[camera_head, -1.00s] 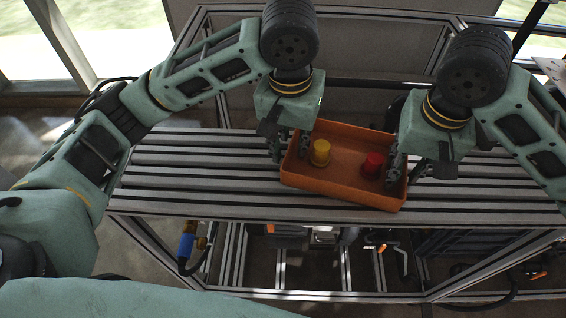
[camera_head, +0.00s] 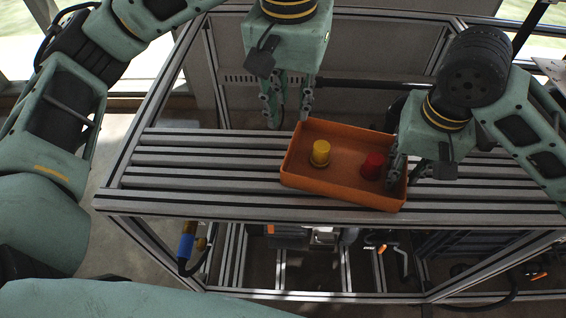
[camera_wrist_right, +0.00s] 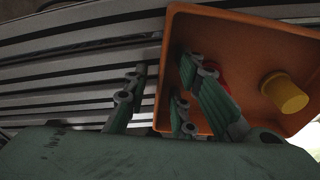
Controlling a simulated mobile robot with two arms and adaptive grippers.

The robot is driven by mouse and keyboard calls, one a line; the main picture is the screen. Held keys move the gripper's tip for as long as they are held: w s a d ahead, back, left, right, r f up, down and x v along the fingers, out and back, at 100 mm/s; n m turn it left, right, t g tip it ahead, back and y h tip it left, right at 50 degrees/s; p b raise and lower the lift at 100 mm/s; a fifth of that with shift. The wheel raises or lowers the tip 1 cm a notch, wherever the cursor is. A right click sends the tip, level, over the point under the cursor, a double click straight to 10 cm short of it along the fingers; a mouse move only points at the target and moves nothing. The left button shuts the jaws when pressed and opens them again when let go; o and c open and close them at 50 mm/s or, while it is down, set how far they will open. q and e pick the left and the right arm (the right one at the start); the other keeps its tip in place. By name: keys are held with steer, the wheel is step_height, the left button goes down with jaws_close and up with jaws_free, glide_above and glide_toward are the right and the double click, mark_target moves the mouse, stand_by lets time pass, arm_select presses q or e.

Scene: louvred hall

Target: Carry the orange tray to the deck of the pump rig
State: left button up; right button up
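The orange tray (camera_head: 342,189) rests on the slatted deck (camera_head: 215,172) of a metal-framed rig. A yellow cup-like piece (camera_head: 320,153) and a red one (camera_head: 372,165) are inside it; they also show in the right wrist view, the yellow (camera_wrist_right: 285,92) clearly, the red mostly behind a finger. My left gripper (camera_head: 289,108) is open and empty, above and behind the tray's left back corner, apart from it. My right gripper (camera_head: 407,172) is at the tray's right wall, one finger inside and one outside. In the right wrist view (camera_wrist_right: 168,100) its fingers stand apart, with a gap beside the wall.
Bare slats lie left of the tray and at the front right. An upright back panel (camera_head: 345,55) and a dark rail (camera_head: 365,84) stand behind the deck. Below are frame bars, a hose with a blue fitting (camera_head: 186,245) and machine parts.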

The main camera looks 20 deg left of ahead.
step_height(320, 180, up, 12)
steer(key=s, duration=0.1)
steer(key=shift+s, duration=0.2)
stand_by(0.3)
steer(key=shift+f, duration=0.1)
stand_by(0.4)
